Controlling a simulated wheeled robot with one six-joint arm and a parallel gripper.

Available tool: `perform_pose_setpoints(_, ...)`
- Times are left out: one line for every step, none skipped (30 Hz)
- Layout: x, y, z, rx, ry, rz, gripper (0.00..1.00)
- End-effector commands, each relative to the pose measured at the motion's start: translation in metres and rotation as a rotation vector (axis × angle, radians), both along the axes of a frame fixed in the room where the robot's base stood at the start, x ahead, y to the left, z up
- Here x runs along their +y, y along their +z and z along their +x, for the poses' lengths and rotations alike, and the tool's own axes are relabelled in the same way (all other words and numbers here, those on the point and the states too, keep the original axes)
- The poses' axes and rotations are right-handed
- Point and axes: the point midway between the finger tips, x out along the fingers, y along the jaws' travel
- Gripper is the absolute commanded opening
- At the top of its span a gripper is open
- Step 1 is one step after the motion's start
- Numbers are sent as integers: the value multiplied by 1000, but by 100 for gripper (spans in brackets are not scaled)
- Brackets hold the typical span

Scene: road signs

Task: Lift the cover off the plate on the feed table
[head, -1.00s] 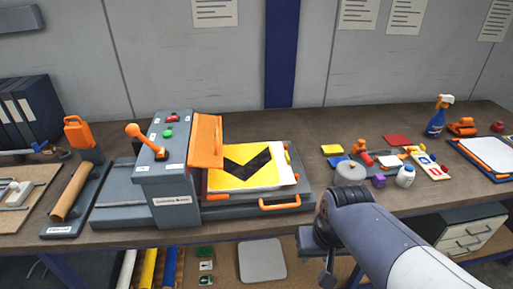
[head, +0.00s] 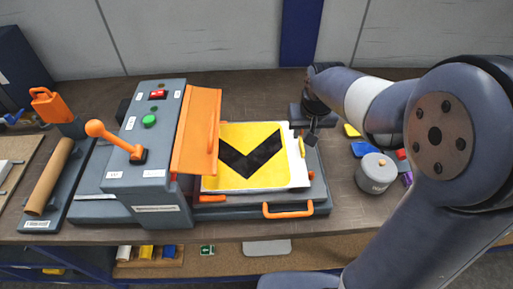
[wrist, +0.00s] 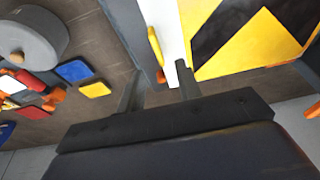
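A yellow plate with a black chevron (head: 245,165) lies on the grey feed table (head: 318,203). A white sheet (head: 296,158) shows along its right edge, with a small yellow tab (head: 302,147) on it. I cannot tell whether this sheet lies over or under the yellow face. The wrist view shows the plate (wrist: 230,45), white strip (wrist: 175,35) and tab (wrist: 155,46). My gripper (head: 311,137) is at the plate's back right corner, beside the tab. Its two fingers (wrist: 158,88) are apart, with nothing seen between them.
An orange flap (head: 197,130) slopes from the grey machine on the left. An orange lever (head: 115,138) and front handle (head: 288,210) stick out. A grey round pot (head: 376,172) and coloured pieces lie to the right, partly behind my arm.

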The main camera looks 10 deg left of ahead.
Motion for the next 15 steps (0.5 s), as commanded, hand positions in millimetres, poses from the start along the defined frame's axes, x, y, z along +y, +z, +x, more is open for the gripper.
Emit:
perform_pose_setpoints(0,-6,1,3,0,-1,34)
perform_pose_setpoints(0,-9,2,3,0,-1,34)
perform_pose_setpoints(0,-12,2,2,0,0,34)
perform_pose_setpoints(0,-13,3,2,0,0,34)
perform_pose_setpoints(0,-15,3,1,0,0,34)
perform_pose_setpoints(0,-17,3,2,-1,0,34)
perform_pose_setpoints(0,-18,3,3,-1,0,34)
perform_pose_setpoints(0,-21,4,2,-1,0,34)
perform_pose_setpoints(0,-26,4,4,-1,-1,34)
perform_pose_setpoints(-1,-30,4,5,-1,-1,34)
perform_pose_setpoints(-1,-34,5,6,-1,-1,34)
perform_pose_setpoints(-1,-40,5,6,-1,-1,34)
perform_pose_setpoints(-2,-44,6,6,-1,-1,34)
perform_pose_setpoints(-1,-49,7,4,-1,-1,34)
perform_pose_setpoints(-1,-53,8,4,-1,-1,34)
